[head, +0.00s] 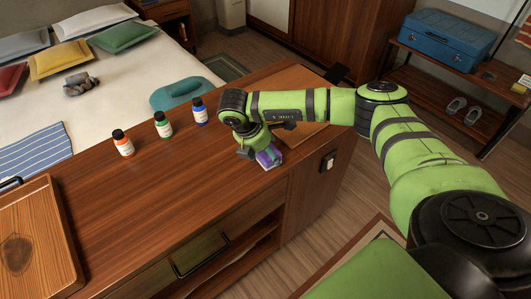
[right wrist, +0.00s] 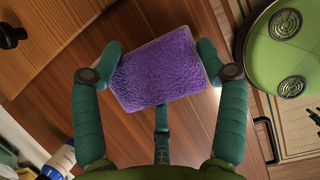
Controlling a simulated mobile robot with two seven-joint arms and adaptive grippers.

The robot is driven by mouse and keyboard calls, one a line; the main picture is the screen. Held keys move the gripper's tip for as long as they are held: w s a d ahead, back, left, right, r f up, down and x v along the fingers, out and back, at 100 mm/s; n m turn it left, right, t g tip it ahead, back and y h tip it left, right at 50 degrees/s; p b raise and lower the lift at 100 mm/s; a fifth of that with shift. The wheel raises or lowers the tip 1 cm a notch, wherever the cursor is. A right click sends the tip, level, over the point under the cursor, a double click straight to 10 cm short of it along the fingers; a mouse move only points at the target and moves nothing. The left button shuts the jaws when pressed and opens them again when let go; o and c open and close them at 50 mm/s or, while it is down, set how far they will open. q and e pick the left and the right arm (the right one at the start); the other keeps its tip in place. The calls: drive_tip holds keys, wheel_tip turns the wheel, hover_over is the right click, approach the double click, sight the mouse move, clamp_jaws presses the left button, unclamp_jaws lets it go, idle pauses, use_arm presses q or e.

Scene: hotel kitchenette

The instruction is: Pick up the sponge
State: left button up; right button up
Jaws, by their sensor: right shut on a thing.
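The purple sponge (head: 269,157) is at the right part of the wooden counter top, near its front edge. My right gripper (head: 262,152) points down over it and is shut on it. My left gripper is not in view.
Orange (head: 123,143), green (head: 163,125) and blue (head: 200,111) bottles stand on the counter (head: 175,190) left of my gripper. A wooden tray (head: 36,240) lies at the left. A flat wooden board (head: 302,136) lies behind my wrist. The middle front of the counter is clear.

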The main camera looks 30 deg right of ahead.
drive_tip(key=shift+r, duration=0.55)
wheel_tip(320, 180, up, 2)
drive_tip(key=shift+r+b, duration=0.2)
drive_tip(key=shift+b, duration=0.45)
drive_tip(key=s+d+r+b, duration=0.1)
drive_tip(key=s+d+r, duration=0.1)
drive_tip(key=s+r, duration=0.5)
drive_tip(key=s, duration=0.3)
drive_tip(key=shift+d+b, duration=0.3)
drive_tip(key=shift+s+d+r, duration=0.1)
drive_tip(key=shift+s+r, duration=0.15)
drive_tip(key=shift+s, duration=0.45)
